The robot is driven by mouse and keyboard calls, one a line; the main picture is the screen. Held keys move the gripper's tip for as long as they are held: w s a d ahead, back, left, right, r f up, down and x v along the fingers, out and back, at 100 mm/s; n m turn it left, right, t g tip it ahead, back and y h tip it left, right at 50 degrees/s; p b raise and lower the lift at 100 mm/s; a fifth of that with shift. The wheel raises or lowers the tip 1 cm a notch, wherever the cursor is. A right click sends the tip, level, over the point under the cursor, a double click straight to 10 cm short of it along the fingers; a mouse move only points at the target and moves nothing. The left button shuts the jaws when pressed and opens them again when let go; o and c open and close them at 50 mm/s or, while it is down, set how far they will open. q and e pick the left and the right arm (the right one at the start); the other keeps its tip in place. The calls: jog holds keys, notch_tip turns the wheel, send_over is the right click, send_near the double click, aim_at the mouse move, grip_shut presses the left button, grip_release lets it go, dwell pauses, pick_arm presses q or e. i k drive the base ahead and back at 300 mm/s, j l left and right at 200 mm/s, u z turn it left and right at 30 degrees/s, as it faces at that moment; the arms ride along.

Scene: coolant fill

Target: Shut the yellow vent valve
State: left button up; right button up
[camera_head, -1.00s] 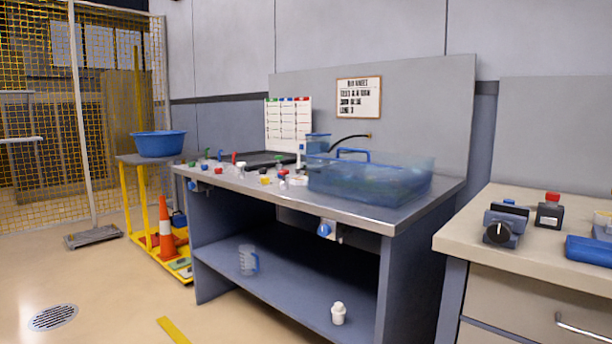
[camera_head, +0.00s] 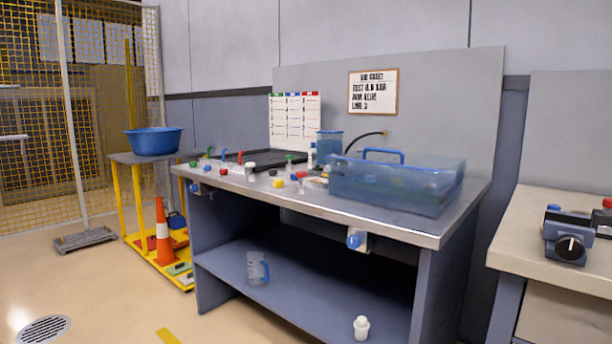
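A small yellow piece (camera_head: 278,183) sits near the front edge of the grey workbench (camera_head: 400,229), among several small coloured valves and caps. It may be the yellow vent valve; it is too small to tell whether its handle is open or shut. Neither of my grippers is in view.
A translucent blue tank (camera_head: 400,190) stands on the bench's right part. A blue knob (camera_head: 354,240) juts from the front edge. A counter (camera_head: 530,225) stands right. A yellow cart with a blue basin (camera_head: 153,141) and orange cone (camera_head: 162,230) stands left. Open floor lies front left.

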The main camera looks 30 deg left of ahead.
aim_at(278, 184)
jog(key=j+z, duration=0.4)
jog(key=j, duration=1.9)
jog(key=z, duration=0.05)
